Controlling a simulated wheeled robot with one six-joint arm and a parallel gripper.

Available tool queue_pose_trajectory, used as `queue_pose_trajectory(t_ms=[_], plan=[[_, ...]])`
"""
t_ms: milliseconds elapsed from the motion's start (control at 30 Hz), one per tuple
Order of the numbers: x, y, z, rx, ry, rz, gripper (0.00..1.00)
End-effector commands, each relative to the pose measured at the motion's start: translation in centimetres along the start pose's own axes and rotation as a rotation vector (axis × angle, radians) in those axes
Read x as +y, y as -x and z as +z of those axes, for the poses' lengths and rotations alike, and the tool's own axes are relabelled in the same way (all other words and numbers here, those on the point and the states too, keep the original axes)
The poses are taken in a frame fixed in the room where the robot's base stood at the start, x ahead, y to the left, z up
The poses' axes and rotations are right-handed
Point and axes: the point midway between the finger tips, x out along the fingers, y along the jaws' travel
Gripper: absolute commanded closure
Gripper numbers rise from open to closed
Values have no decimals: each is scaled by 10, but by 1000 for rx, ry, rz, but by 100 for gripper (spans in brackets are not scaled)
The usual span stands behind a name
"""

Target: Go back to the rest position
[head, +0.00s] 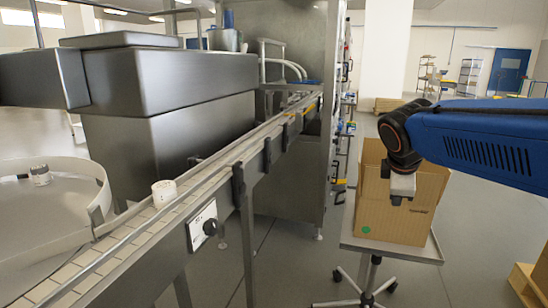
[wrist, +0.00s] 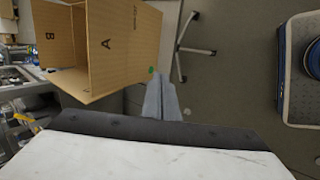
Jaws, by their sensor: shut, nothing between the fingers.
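My gripper (head: 402,198) hangs at the end of the blue arm, in front of the open cardboard box in the head view. In the wrist view its fingers (wrist: 161,100) are together with nothing between them. The cardboard box (head: 395,222) stands upright with its top open on a small wheeled cart (head: 425,249). The box also shows in the wrist view (wrist: 125,50), with letters A and B on its panels and a green dot. The gripper appears apart from the box.
A conveyor (head: 150,228) runs along the left with a white cup (head: 164,193) on it. A round table (head: 40,215) at far left holds another cup (head: 39,175). A wooden pallet (head: 530,283) lies at the right edge. Open floor lies right of the cart.

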Motion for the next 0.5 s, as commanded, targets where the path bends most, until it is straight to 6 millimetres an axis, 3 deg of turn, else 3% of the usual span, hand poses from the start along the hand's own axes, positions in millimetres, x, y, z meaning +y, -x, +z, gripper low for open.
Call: queue_pose_trajectory(t_ms=[200,500], plan=[[-88,5,30,51,-395,-84,100],[-205,2,51,87,-934,-217,100]])
